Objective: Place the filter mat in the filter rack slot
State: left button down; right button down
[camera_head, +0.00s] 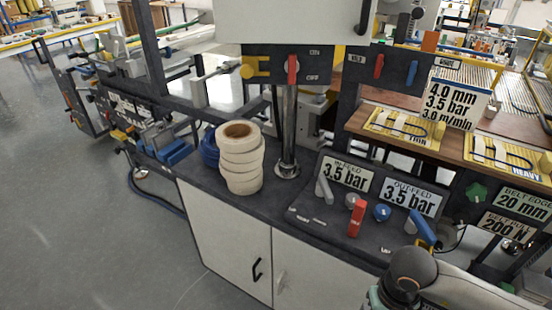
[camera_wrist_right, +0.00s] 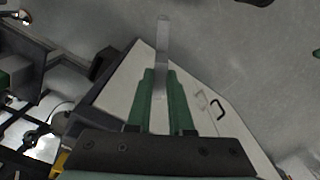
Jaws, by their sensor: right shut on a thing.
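In the right wrist view my right gripper (camera_wrist_right: 160,100) has green fingers. They are shut on a thin, flat grey piece (camera_wrist_right: 162,45) that sticks out past the fingertips, seen nearly edge-on. It may be the filter mat, but I cannot tell for sure. Behind it are a pale cabinet front and the grey floor, and the piece appears to touch neither. In the head view my right arm shows at the bottom right, with its fingers out of sight. I cannot make out the filter rack slot in either view. My left gripper is not in view.
A stack of cream rolls (camera_head: 240,160) stands on the dark bench top (camera_head: 205,180), left of a metal post (camera_head: 289,130). A control panel with red and blue knobs (camera_head: 382,212) lies to the right. Yellow boards (camera_head: 405,128) sit on a wooden shelf. Open floor (camera_head: 90,220) is at left.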

aim_at(178, 158)
jog(key=i+j+u, duration=0.5)
jog(key=j, duration=0.2)
jog(key=i+j+u, duration=0.15)
jog(key=i+j, duration=0.35)
jog(key=j, duration=0.25)
jog(key=i+j+u, duration=0.1)
jog(key=i+j, duration=0.45)
jog(key=i+l, duration=0.15)
jog(key=i, duration=0.45)
jog(key=i+j, duration=0.2)
jog(key=i, duration=0.2)
jog(key=l+z, duration=0.05)
